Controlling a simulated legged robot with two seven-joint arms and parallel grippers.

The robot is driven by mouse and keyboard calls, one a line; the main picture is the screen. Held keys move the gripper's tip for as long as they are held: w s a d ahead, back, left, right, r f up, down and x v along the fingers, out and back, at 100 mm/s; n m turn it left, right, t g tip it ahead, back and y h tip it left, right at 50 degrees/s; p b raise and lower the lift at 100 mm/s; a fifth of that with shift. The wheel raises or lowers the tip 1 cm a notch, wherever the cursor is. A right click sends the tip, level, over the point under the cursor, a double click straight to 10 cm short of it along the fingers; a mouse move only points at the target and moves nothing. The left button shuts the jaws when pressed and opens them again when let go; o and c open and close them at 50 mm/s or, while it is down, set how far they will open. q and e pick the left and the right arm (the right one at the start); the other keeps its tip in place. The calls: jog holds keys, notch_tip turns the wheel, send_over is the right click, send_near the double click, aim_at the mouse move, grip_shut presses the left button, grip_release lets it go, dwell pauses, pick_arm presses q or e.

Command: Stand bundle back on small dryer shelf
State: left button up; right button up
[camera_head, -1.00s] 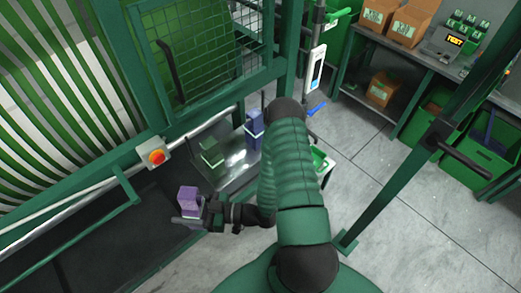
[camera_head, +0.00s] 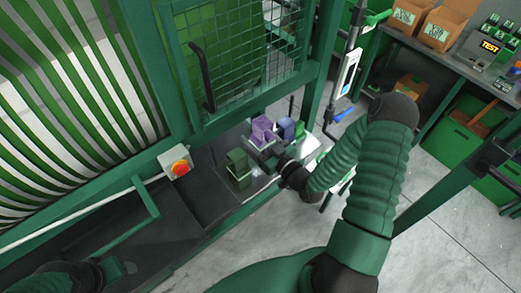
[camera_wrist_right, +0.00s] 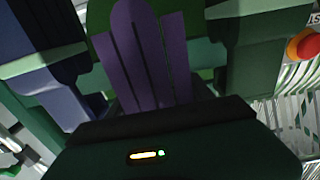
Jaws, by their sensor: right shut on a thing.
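A purple bundle (camera_head: 262,130) stands roughly upright at the dryer shelf (camera_head: 258,184), between a green bundle (camera_head: 239,165) on its left and a blue bundle (camera_head: 286,128) on its right. My right gripper (camera_head: 267,148) is shut on the purple bundle from the near side. The right wrist view shows the purple bundle (camera_wrist_right: 145,60) in the jaws, blue (camera_wrist_right: 40,45) at left and green (camera_wrist_right: 242,65) at right. Whether the purple bundle's base touches the shelf is hidden. My left gripper (camera_head: 115,268) is at the lower left, its jaws unclear.
The green dryer frame with a mesh door (camera_head: 250,65) rises behind the shelf. A red stop button (camera_head: 180,168) sits on its rail at left. A workbench (camera_head: 445,50) with boxes and a tester stands at far right. Grey floor is open at lower right.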

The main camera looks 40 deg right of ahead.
jog(key=f, duration=0.8)
jog(key=shift+d, duration=0.3)
jog(key=shift+a+f, duration=0.1)
jog(key=shift+f, duration=0.05)
pick_arm(q)
jog(key=shift+s+d+r, duration=0.1)
jog(key=shift+s+d, duration=0.05)
jog(key=shift+s, duration=0.05)
pick_arm(e)
jog(key=shift+s+a, duration=0.1)
jog(key=shift+a, duration=0.05)
jog(key=o, duration=1.4)
pick_arm(q)
jog(key=shift+d, duration=0.15)
pick_arm(e)
jog(key=o, duration=0.3)
jog(key=shift+d, duration=0.2)
